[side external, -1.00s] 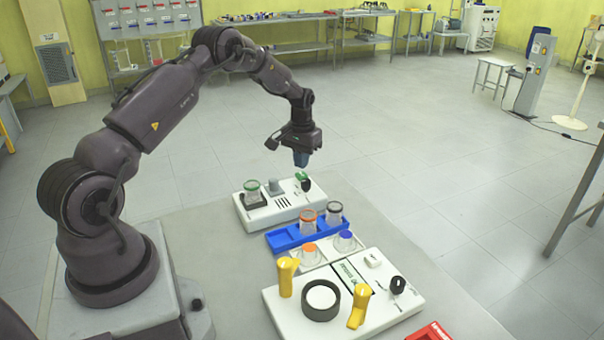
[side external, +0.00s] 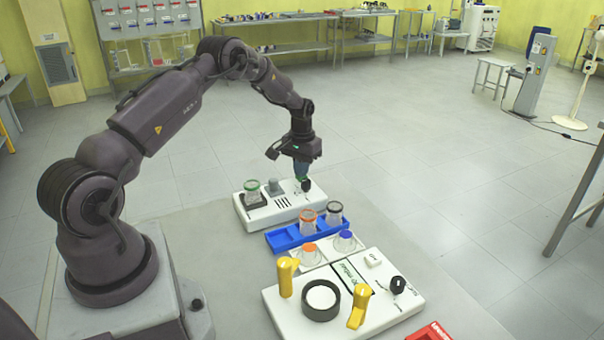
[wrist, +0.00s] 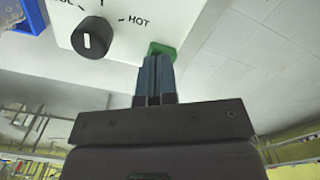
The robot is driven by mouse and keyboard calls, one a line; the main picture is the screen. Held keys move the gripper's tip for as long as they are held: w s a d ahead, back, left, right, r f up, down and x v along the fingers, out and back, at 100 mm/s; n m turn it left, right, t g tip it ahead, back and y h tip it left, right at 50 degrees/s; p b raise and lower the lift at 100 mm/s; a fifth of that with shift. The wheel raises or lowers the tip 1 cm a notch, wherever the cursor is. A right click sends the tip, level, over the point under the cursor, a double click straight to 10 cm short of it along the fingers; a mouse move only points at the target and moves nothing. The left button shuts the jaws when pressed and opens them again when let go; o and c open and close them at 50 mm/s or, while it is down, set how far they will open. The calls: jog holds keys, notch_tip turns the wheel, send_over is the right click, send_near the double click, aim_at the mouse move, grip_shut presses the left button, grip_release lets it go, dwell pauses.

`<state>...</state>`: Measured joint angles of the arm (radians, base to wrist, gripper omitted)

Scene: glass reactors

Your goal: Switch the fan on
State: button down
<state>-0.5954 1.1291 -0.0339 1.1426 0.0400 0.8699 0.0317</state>
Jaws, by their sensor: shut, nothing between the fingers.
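The white device (side external: 270,218) stands at the far end of the bench in the side view. It has a black knob (wrist: 91,37) with a "HOT" mark in the wrist view, and a green switch (wrist: 161,47) at its corner. My gripper (wrist: 156,60) is shut and empty, with its blue-grey fingertips right at the green switch. I cannot tell whether they touch or press it. In the side view my gripper (side external: 301,176) points down over that corner and mostly hides the switch.
A green-rimmed glass (side external: 252,190) sits on the same device, left of the knob. Nearer are a blue rack (side external: 282,240) with glass vessels and a second white device (side external: 290,318) with yellow levers. Bare floor lies to the right.

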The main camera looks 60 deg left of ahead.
jog(key=shift+f, duration=0.1)
dwell(0.4)
jog(key=shift+r, duration=3.5)
jog(key=shift+s+d+f, duration=0.1)
jog(key=shift+f, duration=0.05)
jog(key=shift+s+d+f+g, duration=0.2)
jog(key=shift+s+d, duration=0.25)
jog(key=shift+s, duration=0.2)
jog(key=shift+s+d+f+g, duration=0.1)
jog(key=shift+s+d+f, duration=0.05)
jog(key=shift+s+d, duration=0.4)
jog(key=s+d+r+m+t, duration=0.1)
jog(key=s+d+r, duration=0.3)
jog(key=d+r, duration=0.35)
jog(key=s+d+r+m, duration=0.1)
jog(key=s+d+r, duration=0.3)
jog(key=d+r, duration=0.3)
jog(key=s+d+r+m+t, duration=0.4)
jog(key=s+d+r, duration=0.5)
jog(key=s+d, duration=0.3)
jog(key=shift+s+r+t, duration=0.4)
jog(key=shift+s+t, duration=0.2)
jog(key=shift+s, duration=0.5)
